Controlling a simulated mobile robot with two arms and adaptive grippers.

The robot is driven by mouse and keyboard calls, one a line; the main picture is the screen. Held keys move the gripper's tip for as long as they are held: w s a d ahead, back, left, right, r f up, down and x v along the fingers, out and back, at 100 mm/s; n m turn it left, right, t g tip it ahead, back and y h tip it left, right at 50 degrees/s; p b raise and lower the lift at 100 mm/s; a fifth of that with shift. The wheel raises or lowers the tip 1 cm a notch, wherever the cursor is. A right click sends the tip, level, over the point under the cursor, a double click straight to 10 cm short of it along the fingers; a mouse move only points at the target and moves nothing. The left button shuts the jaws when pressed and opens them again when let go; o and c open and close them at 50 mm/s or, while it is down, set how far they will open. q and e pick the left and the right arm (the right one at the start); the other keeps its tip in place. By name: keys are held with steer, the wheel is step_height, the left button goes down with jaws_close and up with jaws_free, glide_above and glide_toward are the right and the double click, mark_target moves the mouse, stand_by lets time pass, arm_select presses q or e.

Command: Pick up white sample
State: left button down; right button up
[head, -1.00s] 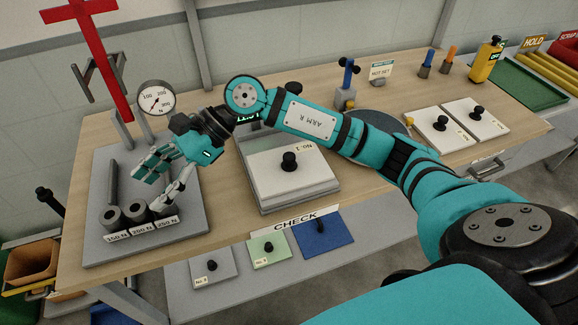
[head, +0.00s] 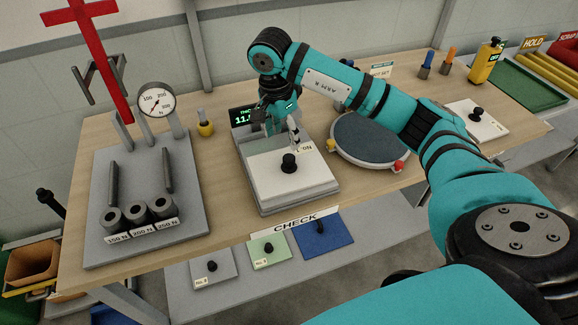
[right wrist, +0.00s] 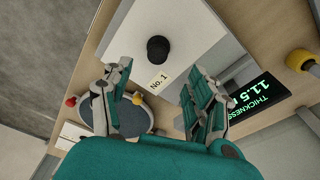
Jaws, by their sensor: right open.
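The white sample (head: 262,178), a square plate with a black knob (head: 289,163) and a "No.1" label, lies flat on the grey thickness gauge (head: 300,202). My right gripper (head: 295,132) is just behind the knob, above the plate's back edge. In the right wrist view the gripper (right wrist: 158,92) is open and empty, its two fingers apart. The knob (right wrist: 160,49) and the white plate (right wrist: 200,35) show beyond the fingertips, with nothing held. My left gripper is not in view.
A display (head: 243,116) stands behind the sample. A force stand (head: 105,225) with cylindrical weights is at left. A round dark plate (head: 372,140) is at right, under my arm. Another white knobbed plate (head: 470,122) lies further right. Sample plates lie on a lower shelf.

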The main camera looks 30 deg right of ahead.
glide_above(289, 157)
steer(key=a, duration=0.1)
step_height(289, 157, down, 4)
steer(key=shift+a+f+p, duration=0.1)
steer(key=shift+p, duration=0.35)
steer(key=f+p, duration=0.1)
steer(key=f, duration=0.1)
steer(key=d+f+p, duration=0.1)
steer(key=f, duration=0.2)
steer(key=shift+s, duration=0.1)
steer(key=shift+f, duration=0.1)
jaws_close()
